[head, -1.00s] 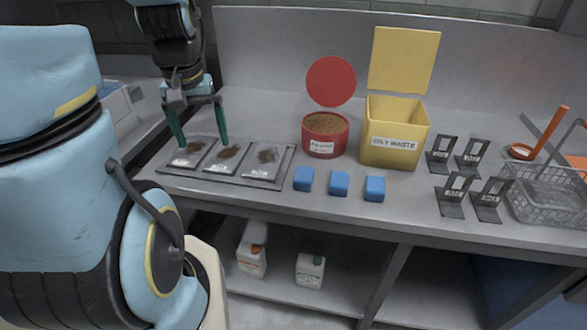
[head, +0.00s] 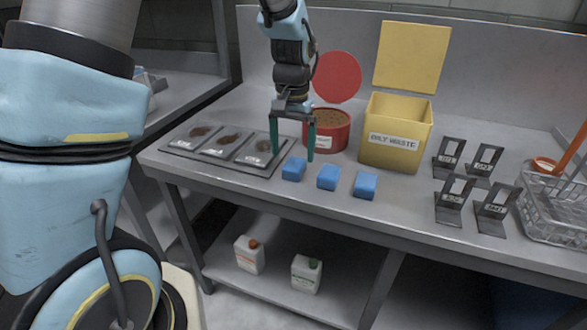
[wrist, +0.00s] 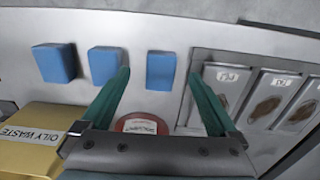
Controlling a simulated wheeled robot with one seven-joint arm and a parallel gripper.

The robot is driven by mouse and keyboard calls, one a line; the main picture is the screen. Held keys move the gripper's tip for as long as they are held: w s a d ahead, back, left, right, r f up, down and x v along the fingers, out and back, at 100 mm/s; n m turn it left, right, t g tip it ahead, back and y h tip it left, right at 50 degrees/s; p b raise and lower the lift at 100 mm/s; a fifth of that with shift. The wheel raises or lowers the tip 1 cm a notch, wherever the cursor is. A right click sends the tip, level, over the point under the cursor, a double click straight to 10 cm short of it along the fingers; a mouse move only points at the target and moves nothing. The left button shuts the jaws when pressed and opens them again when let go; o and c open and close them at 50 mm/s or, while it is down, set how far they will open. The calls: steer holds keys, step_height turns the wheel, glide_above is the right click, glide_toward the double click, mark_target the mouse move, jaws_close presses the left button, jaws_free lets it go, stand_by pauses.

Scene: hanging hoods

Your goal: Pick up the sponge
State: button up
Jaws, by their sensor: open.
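Three blue sponges lie in a row near the front of the bench in the head view: the left sponge (head: 294,169), the middle sponge (head: 328,177) and the right sponge (head: 365,184). My gripper (head: 292,156) is open and empty, pointing down over the bench just behind the left sponge. In the wrist view, one sponge (wrist: 160,71) shows beyond and between the open fingertips. The two others, the middle one (wrist: 104,65) and the far one (wrist: 54,63), lie to its left, outside the fingers.
A tray (head: 219,149) with dirty plates lies left of the sponges. A red bin (head: 328,130) stands behind my gripper, beside the yellow oily waste bin (head: 397,133). Black labelled stands (head: 452,199) and a wire basket (head: 552,213) are at right.

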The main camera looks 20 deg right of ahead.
mark_target(292, 167)
steer(key=shift+w+f+p, duration=0.15)
steer(key=shift+f+p, duration=0.85)
steer(key=shift+f, duration=2.05)
steer(key=c, duration=1.4)
step_height(292, 167, up, 10)
steer(key=shift+r+b, duration=0.1)
steer(key=shift+b, duration=1.05)
